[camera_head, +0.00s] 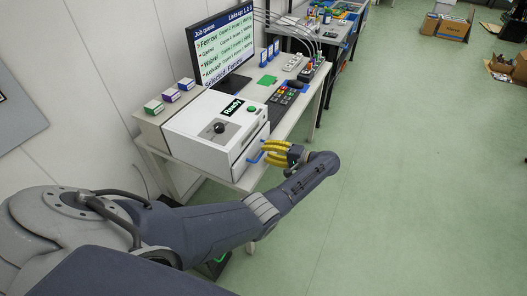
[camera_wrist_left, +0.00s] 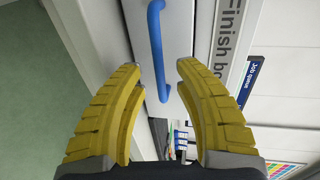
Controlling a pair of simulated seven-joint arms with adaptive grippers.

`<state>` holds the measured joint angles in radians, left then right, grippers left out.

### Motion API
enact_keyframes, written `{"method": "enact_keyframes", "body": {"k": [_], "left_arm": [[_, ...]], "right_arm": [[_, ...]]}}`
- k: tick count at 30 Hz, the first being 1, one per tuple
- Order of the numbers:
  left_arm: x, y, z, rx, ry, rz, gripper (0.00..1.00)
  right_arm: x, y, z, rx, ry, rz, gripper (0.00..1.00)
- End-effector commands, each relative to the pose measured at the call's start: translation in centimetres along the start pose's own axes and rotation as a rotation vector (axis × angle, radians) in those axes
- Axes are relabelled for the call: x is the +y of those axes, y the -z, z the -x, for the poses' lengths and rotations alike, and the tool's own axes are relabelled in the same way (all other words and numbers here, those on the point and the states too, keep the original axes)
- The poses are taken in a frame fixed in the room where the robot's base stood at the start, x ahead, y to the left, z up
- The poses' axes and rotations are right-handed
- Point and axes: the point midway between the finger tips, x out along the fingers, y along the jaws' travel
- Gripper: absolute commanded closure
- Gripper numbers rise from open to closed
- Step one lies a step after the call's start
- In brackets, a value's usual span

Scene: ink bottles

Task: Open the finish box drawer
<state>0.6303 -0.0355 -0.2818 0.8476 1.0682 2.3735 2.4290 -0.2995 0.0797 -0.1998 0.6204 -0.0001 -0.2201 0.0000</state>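The finish box (camera_head: 205,125) is a white box with a dark knob, a green button and a "Ready" display on top. Its drawer front carries a blue handle (camera_head: 256,159). In the left wrist view the blue handle (camera_wrist_left: 156,50) runs up from between my yellow fingertips, beside part of a "Finish b…" label (camera_wrist_left: 228,35). My left gripper (camera_head: 265,151) is in front of the drawer face. In the left wrist view my left gripper (camera_wrist_left: 160,75) is open, with a finger on each side of the handle's end; contact cannot be told. The drawer looks shut. My right gripper is not in view.
The box stands on a light table (camera_head: 310,100) with a monitor (camera_head: 222,48), a keypad (camera_head: 284,100) and a green pad (camera_head: 267,80). Small boxes (camera_head: 170,95) stand behind it.

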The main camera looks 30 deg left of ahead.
Motion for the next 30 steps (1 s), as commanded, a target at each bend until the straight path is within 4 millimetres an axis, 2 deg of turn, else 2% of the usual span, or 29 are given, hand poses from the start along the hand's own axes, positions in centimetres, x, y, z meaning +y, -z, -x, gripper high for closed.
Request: {"method": "enact_keyframes", "body": {"k": [7, 20, 28, 30], "left_arm": [[0.0, 0.0, -1.8, 0.001, 0.002, -0.002, 0.68], [0.0, 0.0, -2.2, 0.000, 0.001, -0.001, 0.66], [0.0, 0.0, -2.2, 0.000, 0.001, -0.001, 0.97], [0.0, 0.0, -2.2, 0.000, 0.000, -0.001, 1.00]], "right_arm": [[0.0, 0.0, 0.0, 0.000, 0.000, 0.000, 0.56], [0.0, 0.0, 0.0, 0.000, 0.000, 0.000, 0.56], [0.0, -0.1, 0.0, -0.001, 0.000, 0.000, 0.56], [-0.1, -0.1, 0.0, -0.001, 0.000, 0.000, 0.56]]}}
